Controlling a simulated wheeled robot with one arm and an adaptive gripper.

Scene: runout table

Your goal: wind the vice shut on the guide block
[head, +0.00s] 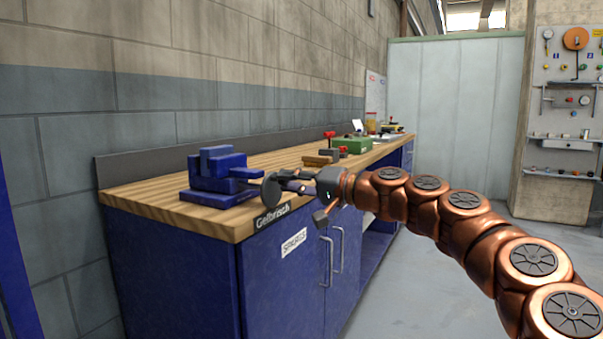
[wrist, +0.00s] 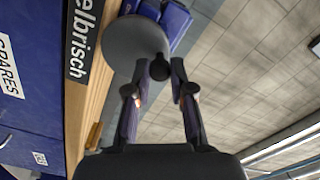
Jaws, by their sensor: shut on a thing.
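The blue vice (head: 212,178) stands near the left end of the wooden-topped bench. Its round grey handwheel (head: 273,189) faces right, over the front edge; it also shows in the wrist view (wrist: 133,42), with part of the blue vice (wrist: 172,22) behind it. A dark knob (wrist: 160,69) sticks out from the wheel near its rim. My gripper (head: 292,181) is at the wheel, its two fingers shut on this knob in the wrist view (wrist: 160,78). The guide block cannot be told apart from the blue vice, so the jaw gap is unclear.
The bench top (head: 240,217) has blue cupboards (head: 290,270) below with handles. Wooden pieces (head: 318,160), a green box (head: 352,144) and a red-topped item (head: 329,137) lie farther along. A wall (head: 60,130) stands behind. The floor at right is clear.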

